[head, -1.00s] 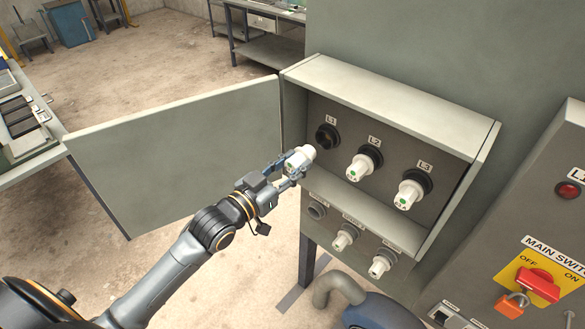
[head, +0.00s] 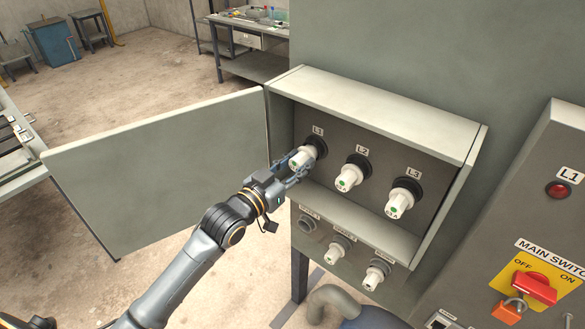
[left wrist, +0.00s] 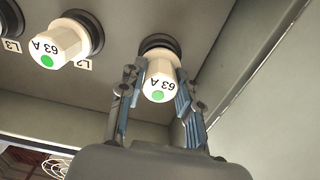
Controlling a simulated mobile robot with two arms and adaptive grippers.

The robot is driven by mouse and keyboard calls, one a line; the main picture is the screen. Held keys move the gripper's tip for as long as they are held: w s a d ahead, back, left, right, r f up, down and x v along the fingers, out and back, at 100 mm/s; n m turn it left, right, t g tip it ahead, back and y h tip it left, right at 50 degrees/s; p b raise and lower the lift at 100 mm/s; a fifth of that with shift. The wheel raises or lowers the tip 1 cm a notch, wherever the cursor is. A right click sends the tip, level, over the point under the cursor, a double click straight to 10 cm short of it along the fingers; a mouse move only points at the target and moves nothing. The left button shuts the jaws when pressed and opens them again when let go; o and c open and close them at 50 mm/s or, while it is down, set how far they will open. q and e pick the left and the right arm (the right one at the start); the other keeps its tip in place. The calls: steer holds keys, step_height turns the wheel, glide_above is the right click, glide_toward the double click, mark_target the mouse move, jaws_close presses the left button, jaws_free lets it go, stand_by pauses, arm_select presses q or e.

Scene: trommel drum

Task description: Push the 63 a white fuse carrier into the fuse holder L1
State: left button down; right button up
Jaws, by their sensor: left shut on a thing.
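The white 63 A fuse carrier (head: 301,157), with a green dot on its end, is between the fingers of my left gripper (head: 299,163). My left gripper is shut on it. The carrier is at the black round fuse holder L1 (head: 320,143), lined up with its mouth. In the left wrist view the carrier (left wrist: 160,79) sits in front of the dark ring of the holder (left wrist: 158,42), with its inner end at the ring. How deep it sits inside cannot be told. My right gripper is not in view.
White carriers sit in holders L2 (head: 348,177) and L3 (head: 400,202) to the right. The grey box's open door (head: 155,170) stands to the left. Smaller fuse fittings (head: 335,250) are on the panel below. A red main switch (head: 537,287) is at lower right.

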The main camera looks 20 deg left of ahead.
arm_select(q)
steer(key=shift+r+p, duration=0.1)
steer(key=shift+p, duration=0.6)
stand_by(2.0)
steer(key=shift+w+d, duration=0.2)
steer(key=shift+w, duration=0.25)
stand_by(0.3)
steer(key=c, duration=0.8)
jaws_free()
steer(key=shift+c, duration=0.2)
steer(key=shift+s, duration=0.1)
steer(key=v, duration=1.2)
